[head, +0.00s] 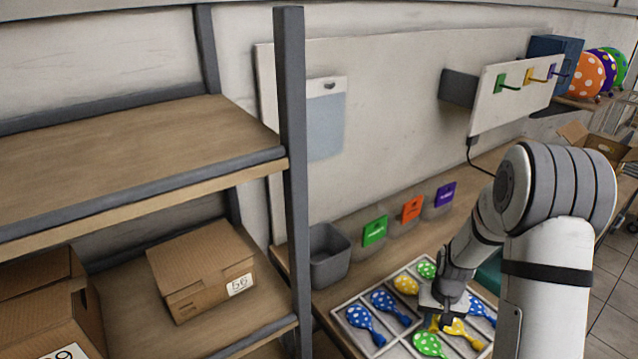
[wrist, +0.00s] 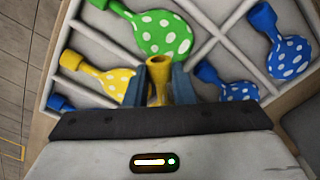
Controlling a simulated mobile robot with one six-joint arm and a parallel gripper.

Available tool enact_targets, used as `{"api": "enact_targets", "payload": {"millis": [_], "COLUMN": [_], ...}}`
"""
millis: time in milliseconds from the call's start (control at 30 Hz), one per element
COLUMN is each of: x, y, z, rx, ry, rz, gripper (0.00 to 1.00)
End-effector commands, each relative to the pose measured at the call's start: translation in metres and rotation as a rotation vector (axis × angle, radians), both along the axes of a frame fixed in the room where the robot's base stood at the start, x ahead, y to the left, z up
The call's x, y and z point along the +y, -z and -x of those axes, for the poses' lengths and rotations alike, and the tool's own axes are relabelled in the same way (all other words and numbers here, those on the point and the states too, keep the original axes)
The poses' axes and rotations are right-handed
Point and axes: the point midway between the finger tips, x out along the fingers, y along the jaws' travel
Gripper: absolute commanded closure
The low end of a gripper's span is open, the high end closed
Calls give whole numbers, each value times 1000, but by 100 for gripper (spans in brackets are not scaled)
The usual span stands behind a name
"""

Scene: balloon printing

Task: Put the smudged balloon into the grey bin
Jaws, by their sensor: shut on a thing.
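My gripper (head: 438,312) is over the compartment tray of spotted balloons. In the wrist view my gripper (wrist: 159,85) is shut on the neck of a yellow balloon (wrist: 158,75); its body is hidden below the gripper. I cannot see a smudge on any balloon. The grey bin (head: 328,262) stands on the bench behind and left of the tray, apart from my gripper; its inside looks empty where it shows.
The tray (head: 337,313) holds several blue, green and yellow balloons, among them a green one (wrist: 165,36) and a yellow one (wrist: 112,81). Green, orange and purple labelled bins (head: 412,208) line the wall. A shelf post (head: 292,180) stands left of the grey bin.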

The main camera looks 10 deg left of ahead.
Motion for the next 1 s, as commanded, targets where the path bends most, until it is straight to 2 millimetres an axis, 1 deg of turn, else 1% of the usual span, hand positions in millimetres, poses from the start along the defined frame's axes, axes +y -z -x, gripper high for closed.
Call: {"api": "enact_targets", "payload": {"millis": [133,233,267,367,467,567,600,667,700,767,800,867,900,967,1000], "x": [0,6,9,27,55,91,108,135,153,179,197,224,241,266,281], "y": [0,-2,-3,-9,-20,-37,-45,-60,-72,-90,-102,-122,-137,-157,-171], "z": [-1,-7,-10,-27,-51,-76,-86,-101,-110,-122,-129,-139,-145,-153,-156], "rx": [2,17,26,81,171,278,326,396,438,494,529,573,599,631,648], "ry": [5,44,68,202,407,644,747,900,996,1126,1206,1313,1375,1452,1489], "rz": [0,-2,-2,-10,-39,-100,-138,-204,-255,-335,-392,-483,-542,-626,-677], "gripper": [90,90,90,90,90,90,90,90,90,90,90,90,90,90,90]}}
